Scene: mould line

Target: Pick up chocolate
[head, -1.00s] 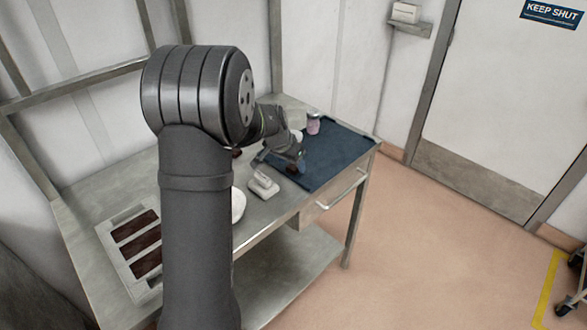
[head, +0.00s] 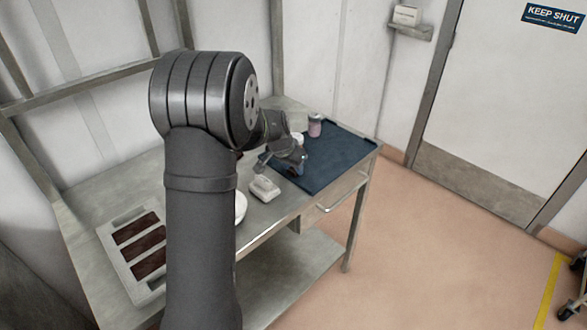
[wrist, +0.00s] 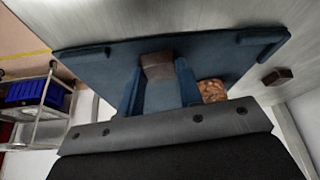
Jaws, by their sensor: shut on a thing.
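A brown chocolate block (wrist: 157,67) sits between the two fingertips of my gripper (wrist: 158,88) in the wrist view. The fingers are shut on its sides, over the dark blue mat (wrist: 95,68). In the head view my gripper (head: 281,168) is at the near left part of the mat (head: 340,155), and the held chocolate is too hidden there to make out. A second brown block (wrist: 278,76) lies off the mat on the bench in the wrist view. A brown, nutty-looking piece (wrist: 212,90) shows just right of my right finger, partly hidden by the gripper body.
A pale mould (head: 118,222) with three dark bars lies at the left of the bench. A white object (head: 264,188) and a white round dish (head: 240,207) stand near the front edge. A pink jar (head: 314,127) stands at the mat's back. The mat's right part is clear.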

